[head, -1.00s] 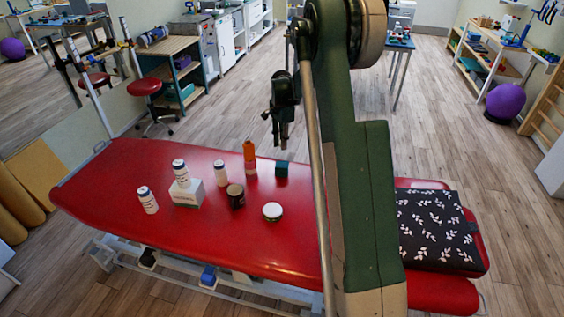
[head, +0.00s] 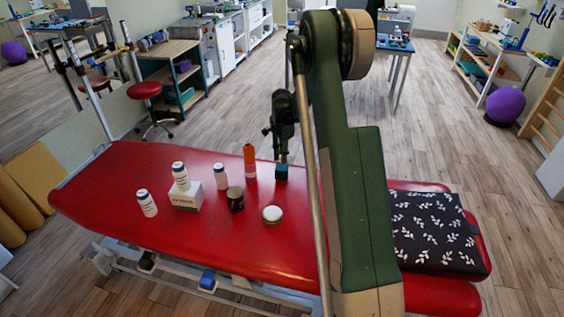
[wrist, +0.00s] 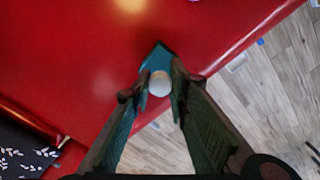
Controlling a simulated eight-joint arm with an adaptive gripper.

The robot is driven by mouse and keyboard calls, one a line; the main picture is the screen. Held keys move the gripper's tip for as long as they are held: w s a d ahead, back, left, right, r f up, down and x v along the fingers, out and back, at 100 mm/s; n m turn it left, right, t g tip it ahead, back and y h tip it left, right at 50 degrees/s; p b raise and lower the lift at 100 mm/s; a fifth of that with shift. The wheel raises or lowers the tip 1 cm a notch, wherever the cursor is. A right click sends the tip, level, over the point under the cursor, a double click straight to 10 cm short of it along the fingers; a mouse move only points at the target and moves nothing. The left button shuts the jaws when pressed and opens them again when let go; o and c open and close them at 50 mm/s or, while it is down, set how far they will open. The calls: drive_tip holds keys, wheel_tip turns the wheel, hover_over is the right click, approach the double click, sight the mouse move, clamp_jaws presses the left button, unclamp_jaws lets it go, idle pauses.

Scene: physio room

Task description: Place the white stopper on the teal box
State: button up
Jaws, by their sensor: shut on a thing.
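The white stopper (wrist: 159,84) is between the fingertips of my gripper (wrist: 156,92) in the wrist view, and the gripper is shut on it. The teal box (wrist: 157,58) shows just behind and under the stopper, which hides part of it. In the head view the teal box (head: 281,173) sits on the red treatment table near its far edge. My gripper (head: 282,157) is just above the box there, pointing down. I cannot make out the stopper in the head view, nor tell whether it touches the box.
An orange bottle (head: 250,161) stands close left of the box. A white bottle (head: 220,176), a dark jar (head: 235,199) and a white-lidded jar (head: 272,215) are nearby. A patterned cushion (head: 437,232) lies at right.

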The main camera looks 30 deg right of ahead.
drive_tip(key=shift+f, duration=1.25)
drive_tip(key=shift+f, duration=0.15)
drive_tip(key=o, duration=0.7)
drive_tip(key=shift+o, duration=0.4)
wheel_tip(320, 180, up, 12)
drive_tip(key=shift+r+p, duration=0.15)
drive_tip(key=shift+p, duration=0.5)
drive_tip(key=shift+r, duration=0.1)
